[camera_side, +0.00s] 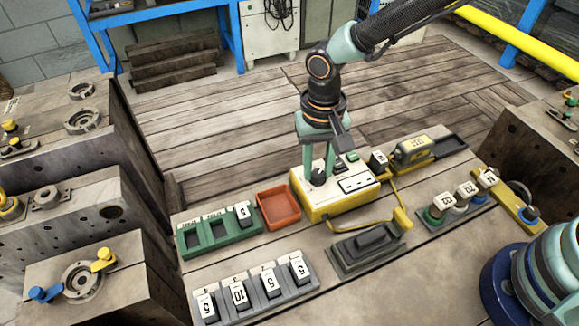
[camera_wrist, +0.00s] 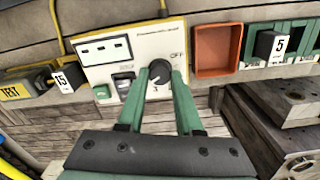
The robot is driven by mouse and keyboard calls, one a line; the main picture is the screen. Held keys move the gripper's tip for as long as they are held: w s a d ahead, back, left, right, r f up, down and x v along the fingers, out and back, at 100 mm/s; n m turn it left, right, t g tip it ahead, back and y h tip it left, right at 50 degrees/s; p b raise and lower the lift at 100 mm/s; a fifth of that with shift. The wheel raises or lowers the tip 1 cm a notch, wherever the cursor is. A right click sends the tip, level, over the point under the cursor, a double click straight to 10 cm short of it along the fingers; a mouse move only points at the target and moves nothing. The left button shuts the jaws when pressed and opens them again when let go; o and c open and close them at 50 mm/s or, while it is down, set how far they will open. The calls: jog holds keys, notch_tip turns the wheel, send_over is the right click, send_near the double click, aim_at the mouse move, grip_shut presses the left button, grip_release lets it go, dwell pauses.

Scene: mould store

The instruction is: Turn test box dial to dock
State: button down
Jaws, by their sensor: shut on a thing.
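My gripper (camera_side: 319,168) points down over the box. Its green fingers are shut on the dial, one on each side, as the wrist view shows. The dial is partly hidden by the fingers in the side view.
An orange tray (camera_side: 278,221) stands close beside the box, with a green rack (camera_side: 220,238) further left. A grey rack of numbered blocks (camera_side: 255,300) lies in front. A yellow cable (camera_side: 395,190) runs from the box. A grey dock-like holder (camera_side: 365,249) stands in front.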

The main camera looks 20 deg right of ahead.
aim_at(317, 172)
jog(key=m, duration=0.4)
jog(key=shift+s+a, duration=0.1)
jog(key=shift+m, duration=2.2)
jog(key=c, duration=0.6)
grip_release()
jog(key=shift+r, duration=0.1)
jog(key=r, duration=1.2)
jog(key=shift+w, duration=0.2)
